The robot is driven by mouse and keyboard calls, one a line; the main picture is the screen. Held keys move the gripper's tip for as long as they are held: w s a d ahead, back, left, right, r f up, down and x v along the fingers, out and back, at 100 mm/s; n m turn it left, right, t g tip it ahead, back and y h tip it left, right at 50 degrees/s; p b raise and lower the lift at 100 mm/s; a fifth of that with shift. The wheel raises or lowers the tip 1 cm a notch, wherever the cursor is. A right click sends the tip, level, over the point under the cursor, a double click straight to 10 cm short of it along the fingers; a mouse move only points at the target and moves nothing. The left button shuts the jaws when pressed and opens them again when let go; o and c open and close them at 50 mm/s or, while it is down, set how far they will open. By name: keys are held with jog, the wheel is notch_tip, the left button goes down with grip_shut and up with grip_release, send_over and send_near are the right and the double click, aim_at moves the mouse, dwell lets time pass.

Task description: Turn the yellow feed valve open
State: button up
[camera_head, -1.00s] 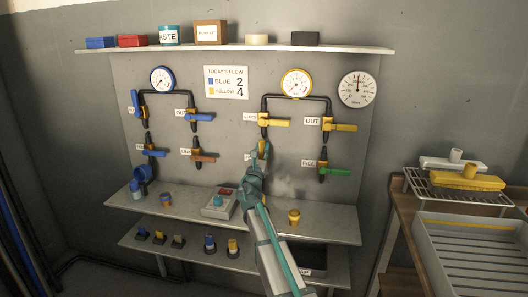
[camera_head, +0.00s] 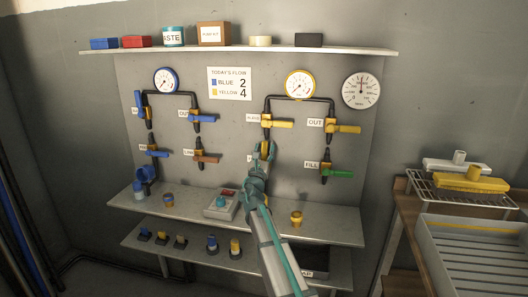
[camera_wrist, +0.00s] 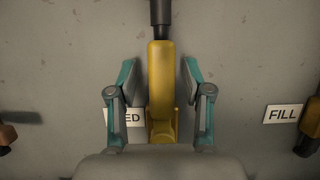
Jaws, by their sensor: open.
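The yellow feed valve (camera_wrist: 161,85) fills the middle of the wrist view. Its yellow part stands upright, in line with the dark pipe (camera_wrist: 160,12) above it. My gripper (camera_wrist: 160,78) is open, with one finger on each side of the yellow part and a visible gap on both sides. The left finger partly covers the valve's label (camera_wrist: 130,117), leaving "ED" readable. In the head view my gripper (camera_head: 264,152) is at the lower valve of the yellow circuit and hides most of it.
A yellow-handled valve (camera_head: 277,123) sits just above. The OUT valve (camera_head: 343,128) and green-handled FILL valve (camera_head: 338,173) are to the right. Below, a shelf (camera_head: 330,228) juts out, with a yellow-topped knob (camera_head: 296,217) and a grey box (camera_head: 221,206) on it.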

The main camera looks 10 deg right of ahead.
jog(key=v, duration=1.1)
jog(key=shift+s+a, duration=0.1)
jog(key=shift+s, duration=0.2)
jog(key=shift+s+a+f, duration=0.1)
